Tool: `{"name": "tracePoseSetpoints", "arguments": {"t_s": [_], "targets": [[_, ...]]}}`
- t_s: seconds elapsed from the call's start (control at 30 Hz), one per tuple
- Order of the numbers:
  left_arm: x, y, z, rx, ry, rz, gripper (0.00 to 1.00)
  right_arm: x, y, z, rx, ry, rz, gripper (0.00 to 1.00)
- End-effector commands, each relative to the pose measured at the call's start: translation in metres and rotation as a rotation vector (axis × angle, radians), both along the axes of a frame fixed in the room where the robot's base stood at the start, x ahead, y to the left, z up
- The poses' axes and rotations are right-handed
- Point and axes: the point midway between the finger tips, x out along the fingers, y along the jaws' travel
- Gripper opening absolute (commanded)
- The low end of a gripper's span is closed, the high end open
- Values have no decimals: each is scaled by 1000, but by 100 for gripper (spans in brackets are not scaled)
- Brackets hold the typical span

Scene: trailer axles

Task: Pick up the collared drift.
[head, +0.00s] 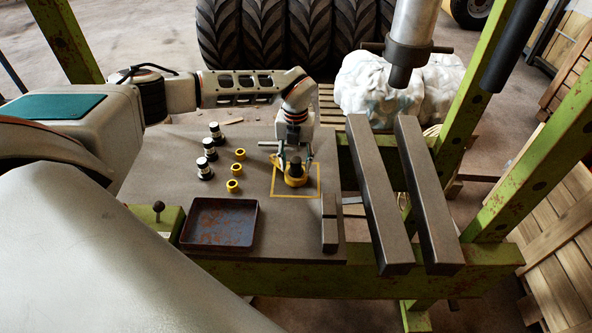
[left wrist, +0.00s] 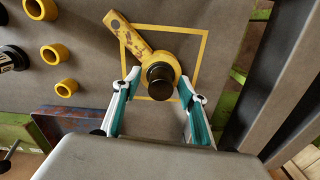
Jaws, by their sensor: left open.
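The collared drift shows in the left wrist view as a dark cylinder (left wrist: 159,82) standing in a yellow ring collar (left wrist: 172,62) with a flat yellow handle (left wrist: 124,33). It stands inside a yellow outlined square on the bench; the collar also shows in the head view (head: 296,181). My left gripper (head: 295,163) is above it, pointing down, and open. In the left wrist view its teal-padded fingers (left wrist: 158,88) lie on either side of the dark cylinder, with gaps visible. Whether the fingertips reach down to collar height I cannot tell. My right gripper is not in view.
Several yellow rings (head: 240,154) and dark-and-white cylinders (head: 204,168) stand left of the square. A rusty dark tray (head: 219,224) sits at the bench front. Two heavy grey bars (head: 377,195) lie to the right, under a press ram (head: 410,42). A green post (head: 460,130) stands beyond.

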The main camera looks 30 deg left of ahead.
Motion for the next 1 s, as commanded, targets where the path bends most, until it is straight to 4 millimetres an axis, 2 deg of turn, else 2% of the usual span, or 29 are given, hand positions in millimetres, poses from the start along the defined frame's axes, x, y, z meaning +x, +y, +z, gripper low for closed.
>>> {"name": "tracePoseSetpoints", "arguments": {"t_s": [0.23, 0.27, 0.4, 0.43, 0.77, 1.0], "targets": [[0, 0, -5, -1, -1, 0, 42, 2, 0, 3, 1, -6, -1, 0], [0, 0, -5, -1, -1, 0, 40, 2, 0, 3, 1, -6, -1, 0], [0, 0, -5, -1, -1, 0, 3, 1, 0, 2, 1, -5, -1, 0], [0, 0, -5, -1, -1, 0, 0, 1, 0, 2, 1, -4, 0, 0], [1, -1, -3, -1, -2, -1, 0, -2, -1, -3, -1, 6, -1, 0], [2, 0, 13, -1, -5, 0, 0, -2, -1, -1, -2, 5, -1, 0]]}}
